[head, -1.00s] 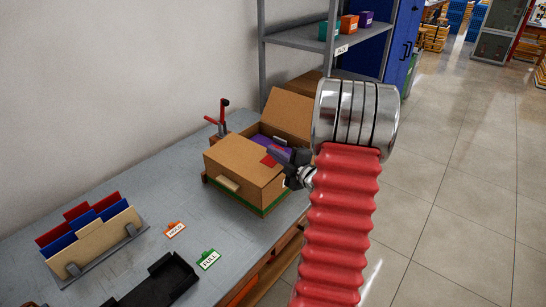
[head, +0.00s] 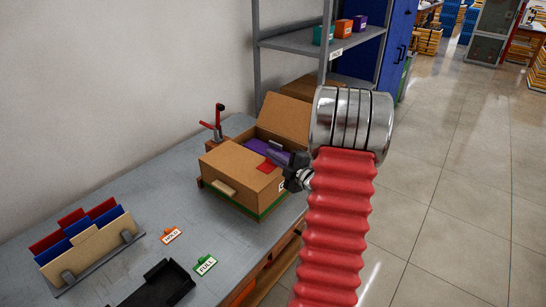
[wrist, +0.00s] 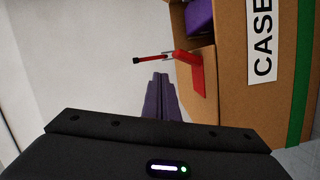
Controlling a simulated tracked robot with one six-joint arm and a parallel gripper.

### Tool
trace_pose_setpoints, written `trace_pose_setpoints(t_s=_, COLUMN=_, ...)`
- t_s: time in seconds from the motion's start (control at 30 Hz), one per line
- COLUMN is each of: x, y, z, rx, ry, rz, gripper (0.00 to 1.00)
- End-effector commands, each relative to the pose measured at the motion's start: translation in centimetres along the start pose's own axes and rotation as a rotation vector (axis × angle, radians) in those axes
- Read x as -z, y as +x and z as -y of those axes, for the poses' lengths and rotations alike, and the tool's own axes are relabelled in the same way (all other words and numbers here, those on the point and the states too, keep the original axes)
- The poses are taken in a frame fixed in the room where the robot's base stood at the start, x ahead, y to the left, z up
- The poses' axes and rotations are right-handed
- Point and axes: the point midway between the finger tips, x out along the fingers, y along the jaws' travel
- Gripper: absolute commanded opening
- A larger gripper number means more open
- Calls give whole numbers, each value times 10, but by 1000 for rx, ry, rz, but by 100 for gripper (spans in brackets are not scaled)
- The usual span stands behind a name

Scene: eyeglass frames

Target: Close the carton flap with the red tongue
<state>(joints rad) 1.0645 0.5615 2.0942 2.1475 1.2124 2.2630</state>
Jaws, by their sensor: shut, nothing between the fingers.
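The brown carton (head: 228,175) stands on the bench with its top partly open. A far flap (head: 285,117) stands raised, and a near top panel lies flat. The red tongue (head: 266,167) shows at the opening's edge by the near panel; in the wrist view the tongue (wrist: 192,72) is bent at an angle. I cannot tell which flap it joins. A purple thing (wrist: 199,17) is inside the carton. My gripper (head: 273,154) is shut and empty, at the carton's right side; in the wrist view its fingertips (wrist: 160,77) appear just left of the tongue, seemingly apart.
A red-handled clamp (head: 217,120) stands behind the carton. A file rack (head: 90,245), an orange HOLD tag (head: 171,235), a green FULL tag (head: 205,265) and a black tray (head: 160,285) lie on the near bench. A grey shelf (head: 300,40) rises behind; the floor to the right is clear.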

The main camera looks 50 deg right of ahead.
Motion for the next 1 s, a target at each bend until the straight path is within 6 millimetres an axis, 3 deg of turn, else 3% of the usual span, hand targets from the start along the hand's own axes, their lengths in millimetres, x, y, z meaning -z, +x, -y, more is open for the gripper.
trace_pose_setpoints(t_s=0.5, x=40, y=-8, z=-8, rx=0, ry=-1, rz=-2, gripper=0)
trace_pose_setpoints(t_s=1.0, x=36, y=-84, z=-13, rx=-1, ry=0, rz=3, gripper=0)
